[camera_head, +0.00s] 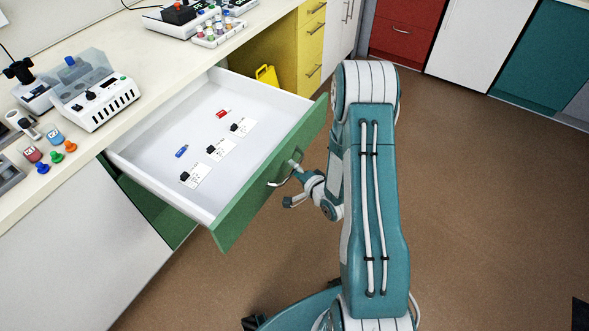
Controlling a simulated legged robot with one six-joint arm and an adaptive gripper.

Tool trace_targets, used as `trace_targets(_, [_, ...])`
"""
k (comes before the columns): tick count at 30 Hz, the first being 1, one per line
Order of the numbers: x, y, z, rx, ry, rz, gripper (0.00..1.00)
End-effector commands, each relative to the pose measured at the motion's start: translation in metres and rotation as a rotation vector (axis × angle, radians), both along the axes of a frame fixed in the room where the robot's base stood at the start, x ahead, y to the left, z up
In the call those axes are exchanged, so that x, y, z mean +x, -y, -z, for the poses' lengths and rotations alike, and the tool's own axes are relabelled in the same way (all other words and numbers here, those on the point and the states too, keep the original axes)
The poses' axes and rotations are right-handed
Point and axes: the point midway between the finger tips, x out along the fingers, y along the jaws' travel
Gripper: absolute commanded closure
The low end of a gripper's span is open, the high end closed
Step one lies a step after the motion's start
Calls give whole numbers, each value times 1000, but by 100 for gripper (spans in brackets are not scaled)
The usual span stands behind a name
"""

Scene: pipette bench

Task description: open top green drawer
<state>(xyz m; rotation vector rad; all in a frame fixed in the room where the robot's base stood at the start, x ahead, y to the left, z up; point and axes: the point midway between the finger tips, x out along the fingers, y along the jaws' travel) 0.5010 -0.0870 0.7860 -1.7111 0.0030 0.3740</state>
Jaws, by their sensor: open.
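The top green drawer (226,228) is pulled well out from under the bench, its white interior showing. Its front carries a silver bar handle (279,183). My gripper (288,182) is at the handle, on the outer side of the drawer front, with its fingers open. One finger is near the top edge of the front and the other is lower, outside it. I cannot tell whether the fingers touch the handle. In the drawer lie several white cards with black clips, a red item (222,114) and a blue item (181,151).
The white bench top (140,55) holds a lab device (95,100), colored caps and racks. Yellow drawers (312,40) stand past the open drawer, with a yellow item (266,76) beside them.

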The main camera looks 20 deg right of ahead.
Motion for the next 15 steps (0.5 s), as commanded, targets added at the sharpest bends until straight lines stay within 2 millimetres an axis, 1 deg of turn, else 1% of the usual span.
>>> trace_targets(2, [-8,3,-2,1,-1,4,50])
trace_targets(5, [-25,7,-6,1,-3,5,50])
trace_targets(12, [-74,18,-18,2,-5,6,50])
trace_targets(15, [-90,22,-22,1,-4,5,50])
